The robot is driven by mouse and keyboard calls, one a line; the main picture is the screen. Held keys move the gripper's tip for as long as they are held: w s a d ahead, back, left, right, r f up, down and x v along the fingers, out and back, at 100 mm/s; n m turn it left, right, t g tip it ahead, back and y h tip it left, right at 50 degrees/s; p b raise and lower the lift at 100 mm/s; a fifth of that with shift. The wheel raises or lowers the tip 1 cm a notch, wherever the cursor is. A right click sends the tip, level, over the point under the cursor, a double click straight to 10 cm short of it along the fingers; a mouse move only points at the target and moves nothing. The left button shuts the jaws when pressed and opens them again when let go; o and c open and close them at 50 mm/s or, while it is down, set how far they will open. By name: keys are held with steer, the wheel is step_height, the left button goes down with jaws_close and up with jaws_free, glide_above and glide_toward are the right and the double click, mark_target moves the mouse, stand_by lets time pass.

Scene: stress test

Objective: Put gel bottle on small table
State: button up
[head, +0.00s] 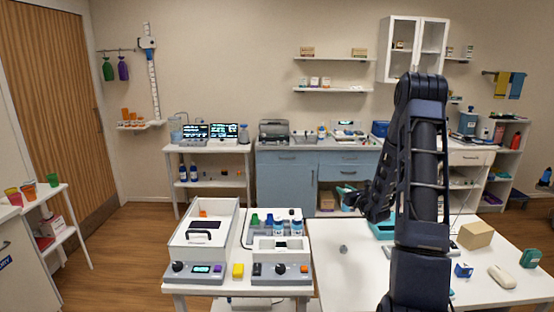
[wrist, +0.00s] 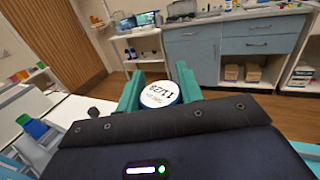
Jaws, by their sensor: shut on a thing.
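My gripper (head: 345,191) is held out in front of the blue-grey cabinets in the head view. In the wrist view its teal fingers (wrist: 160,73) are shut on a round container (wrist: 160,95) with a white, printed top and a blue rim. Its side is hidden, so I cannot tell whether it is the gel bottle. A small white table (head: 170,152) with monitors and a grey bottle (head: 244,133) stands at the back, left of the cabinets. I cannot tell whether this is the small table meant. The held container is in the air, apart from any table.
A near white table (head: 328,262) carries a box (head: 475,235) and small items at right. Blue-grey cabinets (head: 285,180) line the back wall. Open wooden floor (head: 140,240) lies left of the tables.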

steer(key=w+a+f+m+h, duration=0.1)
steer(key=w+a+f+h, duration=0.1)
steer(key=w+a+f, duration=0.1)
steer(key=s+a+r+n+g+y, duration=0.1)
steer(key=a+r+n+g+y, duration=0.4)
steer(key=a, duration=0.6)
steer(key=s+a+r+n+g+y, duration=0.1)
steer(key=a+r+n+g+y, duration=0.15)
steer(key=a+r, duration=0.65)
steer(key=a+r+n+g+y, duration=0.25)
steer(key=a+r+y, duration=0.2)
steer(key=a, duration=0.95)
step_height(320, 180, down, 19)
steer(key=shift+s+d+f, duration=0.15)
steer(key=shift+f, duration=0.15)
steer(key=o, duration=1.1)
